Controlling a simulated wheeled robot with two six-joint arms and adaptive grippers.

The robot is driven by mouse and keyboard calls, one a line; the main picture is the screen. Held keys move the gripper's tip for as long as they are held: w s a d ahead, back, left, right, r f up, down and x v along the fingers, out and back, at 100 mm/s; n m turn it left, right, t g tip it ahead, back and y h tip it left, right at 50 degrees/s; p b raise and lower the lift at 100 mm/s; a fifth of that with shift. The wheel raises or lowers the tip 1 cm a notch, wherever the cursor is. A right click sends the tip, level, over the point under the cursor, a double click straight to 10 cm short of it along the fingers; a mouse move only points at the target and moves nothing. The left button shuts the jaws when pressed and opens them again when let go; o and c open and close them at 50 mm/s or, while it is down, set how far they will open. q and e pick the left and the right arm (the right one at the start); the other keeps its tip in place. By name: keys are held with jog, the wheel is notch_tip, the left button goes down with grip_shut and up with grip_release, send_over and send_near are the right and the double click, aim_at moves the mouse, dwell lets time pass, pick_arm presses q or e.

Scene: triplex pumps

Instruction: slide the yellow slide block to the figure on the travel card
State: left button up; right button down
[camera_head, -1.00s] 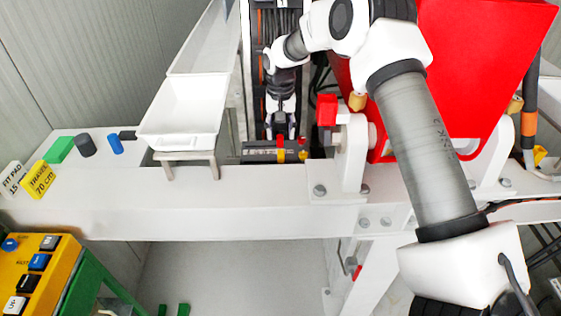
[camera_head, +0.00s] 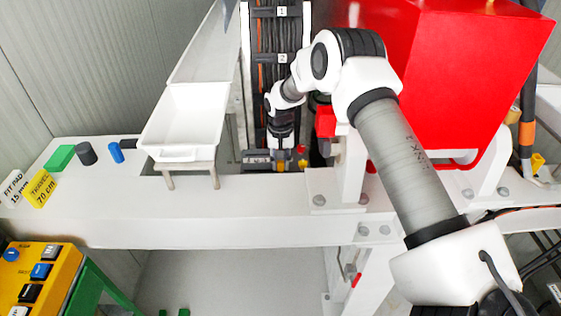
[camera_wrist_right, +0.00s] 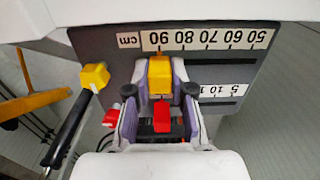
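The yellow slide block (camera_wrist_right: 160,76) stands on a dark scale plate (camera_wrist_right: 215,73) with white number strips. My right gripper (camera_wrist_right: 160,92) has its fingers on either side of the block and looks open, with narrow gaps beside it. A red piece (camera_wrist_right: 162,117) shows between the fingers. In the head view my right gripper (camera_head: 281,142) is low over the plate, and the block (camera_head: 280,156) is partly hidden by it. The yellow travel card (camera_head: 41,188) reads 70 cm and lies on the white beam at the left. My left gripper is out of view.
A yellow knob on a black rod (camera_wrist_right: 94,78) and a small red knob (camera_wrist_right: 112,115) are left of my fingers in the wrist view. A white tray (camera_head: 183,153) stands left of the scale. A red housing (camera_head: 455,70) is at the right.

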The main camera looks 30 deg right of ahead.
aim_at(264, 170)
jog(key=shift+w+a+f+b, duration=0.1)
jog(key=shift+w+a+b, duration=0.25)
jog(key=shift+a, duration=0.3)
jog(key=shift+w+a+b, duration=0.1)
jog(key=shift+w+a, duration=0.35)
jog(key=shift+a, duration=0.2)
jog(key=shift+w+a+f+b, duration=0.1)
jog(key=shift+w+a+b, duration=0.25)
jog(key=shift+a, duration=0.3)
jog(key=shift+w+a+r, duration=0.15)
jog(key=shift+w+a, duration=0.05)
jog(key=shift+a, duration=0.15)
jog(key=c, duration=1)
grip_release()
jog(key=shift+d, duration=0.2)
notch_tip(264, 170, up, 12)
